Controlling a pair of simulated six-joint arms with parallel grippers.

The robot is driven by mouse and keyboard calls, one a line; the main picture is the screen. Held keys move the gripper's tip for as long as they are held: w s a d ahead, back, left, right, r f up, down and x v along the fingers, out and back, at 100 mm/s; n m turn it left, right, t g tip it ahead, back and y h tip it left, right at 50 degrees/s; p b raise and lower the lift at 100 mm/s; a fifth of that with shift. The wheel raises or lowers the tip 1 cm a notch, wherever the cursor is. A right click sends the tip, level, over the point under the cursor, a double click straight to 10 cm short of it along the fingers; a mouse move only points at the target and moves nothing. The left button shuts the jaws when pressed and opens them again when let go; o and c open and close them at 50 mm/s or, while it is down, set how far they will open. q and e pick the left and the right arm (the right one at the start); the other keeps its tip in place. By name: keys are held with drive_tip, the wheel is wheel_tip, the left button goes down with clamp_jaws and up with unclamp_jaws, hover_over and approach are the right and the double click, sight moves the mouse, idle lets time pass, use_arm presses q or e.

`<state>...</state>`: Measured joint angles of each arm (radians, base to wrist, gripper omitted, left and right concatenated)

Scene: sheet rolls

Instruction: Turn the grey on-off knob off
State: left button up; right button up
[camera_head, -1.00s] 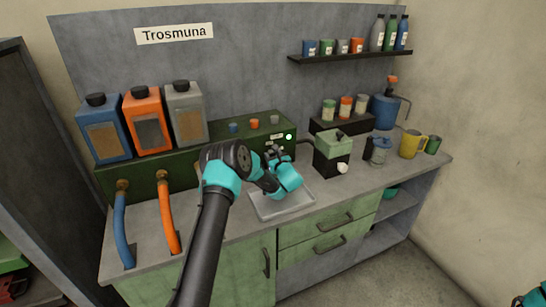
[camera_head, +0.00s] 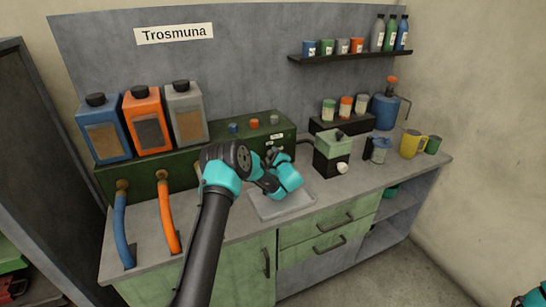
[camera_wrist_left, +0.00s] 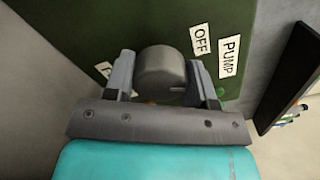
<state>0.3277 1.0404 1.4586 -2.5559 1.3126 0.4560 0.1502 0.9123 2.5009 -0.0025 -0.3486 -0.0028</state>
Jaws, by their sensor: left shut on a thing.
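The grey on-off knob (camera_wrist_left: 160,72) sits on the front of the dark green pump box (camera_head: 240,146). My left gripper (camera_wrist_left: 163,80) is shut on it, with one finger on each side. The OFF label (camera_wrist_left: 200,40) is to the upper right of the knob in the left wrist view, beside the PUMP label (camera_wrist_left: 229,56). Another label (camera_wrist_left: 104,69), partly hidden, is on the left. In the head view my left gripper (camera_head: 274,160) is at the box front and hides the knob.
A shallow grey tray (camera_head: 268,213) lies below my left gripper. A pale green-topped dispenser (camera_head: 334,145) stands right of it. Blue, orange and grey canisters (camera_head: 187,115) stand on the box. A yellow mug (camera_head: 411,146) is farther right.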

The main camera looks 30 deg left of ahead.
use_arm(q)
drive_tip(key=n, duration=0.4)
drive_tip(key=shift+n, duration=0.4)
drive_tip(key=o, duration=0.9)
drive_tip(key=v, duration=1.7)
drive_tip(key=shift+s+d, duration=0.1)
drive_tip(key=shift+d, duration=0.1)
